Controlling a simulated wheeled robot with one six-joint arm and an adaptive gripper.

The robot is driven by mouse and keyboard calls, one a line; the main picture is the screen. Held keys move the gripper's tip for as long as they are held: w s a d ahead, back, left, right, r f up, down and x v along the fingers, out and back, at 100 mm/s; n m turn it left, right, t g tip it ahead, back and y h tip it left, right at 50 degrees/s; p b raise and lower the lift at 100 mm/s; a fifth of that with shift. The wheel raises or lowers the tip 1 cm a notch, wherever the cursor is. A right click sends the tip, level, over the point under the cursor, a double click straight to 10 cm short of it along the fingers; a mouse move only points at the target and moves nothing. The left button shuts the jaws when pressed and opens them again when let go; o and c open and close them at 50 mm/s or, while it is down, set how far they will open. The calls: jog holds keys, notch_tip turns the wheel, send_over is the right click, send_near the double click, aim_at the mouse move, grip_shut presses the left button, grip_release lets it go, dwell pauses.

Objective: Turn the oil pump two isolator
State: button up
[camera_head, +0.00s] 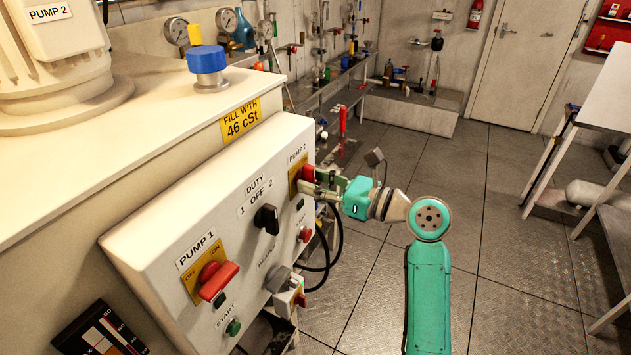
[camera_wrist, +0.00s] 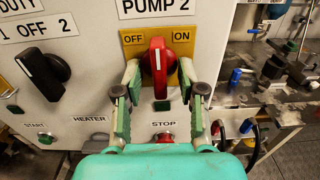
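The pump 2 isolator is a red rotary handle (camera_wrist: 158,58) on a yellow plate (camera_wrist: 131,39) marked OFF and ON, under the PUMP 2 label. The handle stands upright, its white mark at the top between the two words. In the head view the isolator (camera_head: 307,173) shows edge-on at the right end of the panel. My gripper (camera_wrist: 159,80) is open, with one finger on each side of the handle. A gap shows between each finger and the handle. In the head view my gripper (camera_head: 311,185) reaches the panel from the right.
The cream control panel (camera_head: 150,235) also carries the red pump 1 isolator (camera_head: 219,280), a black duty selector (camera_head: 267,218) and a red stop button (camera_head: 305,234). Black cables (camera_head: 338,235) hang below its right end. The floor (camera_head: 440,180) to the right is clear.

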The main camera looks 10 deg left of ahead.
jog(key=v, duration=1.2)
